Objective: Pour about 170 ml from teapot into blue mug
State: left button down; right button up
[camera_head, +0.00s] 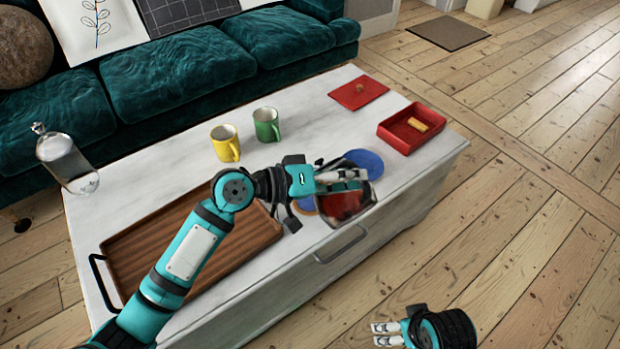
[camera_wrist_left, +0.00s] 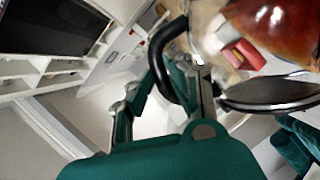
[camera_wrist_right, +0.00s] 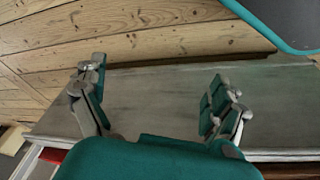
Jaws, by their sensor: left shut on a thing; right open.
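My left gripper (camera_head: 350,180) is shut on the black handle (camera_wrist_left: 165,62) of the teapot and holds it over the front part of the white table. The teapot (camera_head: 343,206) is glass with red-brown liquid, and its body (camera_wrist_left: 275,28) fills the upper right of the left wrist view. It looks tilted there, with a round dark-rimmed disc (camera_wrist_left: 268,93) beside it. I cannot make out the blue mug; the gripper and teapot may hide it. Whether liquid is flowing cannot be told. My right gripper (camera_head: 378,334) is open and empty, low beyond the table's front side.
A blue disc (camera_head: 363,162) lies behind the teapot. A yellow mug (camera_head: 225,143) and green mug (camera_head: 266,125) stand upright at the back. The sofa (camera_head: 185,70) borders the table.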

aim_at(343, 162)
pick_arm(q)
jog(key=shift+w+a+r, duration=0.15)
jog(key=shift+w+r, duration=0.1)
jog(key=shift+r, duration=0.15)
pick_arm(e)
jog(key=shift+r, duration=0.3)
pick_arm(q)
jog(key=shift+w+a+r+n, duration=0.1)
jog(key=shift+w+r+n, duration=0.05)
jog(key=shift+n, duration=0.15)
pick_arm(e)
jog(key=shift+s+r, duration=0.1)
jog(key=shift+s, duration=0.15)
pick_arm(q)
jog(key=shift+w+a+r+h, duration=0.15)
jog(key=shift+w+h, duration=0.05)
jog(key=shift+h, duration=0.1)
pick_arm(e)
jog(key=shift+r, duration=0.35)
pick_arm(q)
jog(key=shift+w+a+r+n, duration=0.15)
jog(key=shift+w+r+n, duration=0.1)
jog(key=shift+n, duration=0.15)
pick_arm(e)
jog(key=shift+w+r, duration=0.1)
jog(key=shift+r, duration=0.15)
pick_arm(q)
jog(key=shift+w+a+r+b, duration=0.1)
jog(key=shift+w+b, duration=0.05)
jog(key=shift+b, duration=0.15)
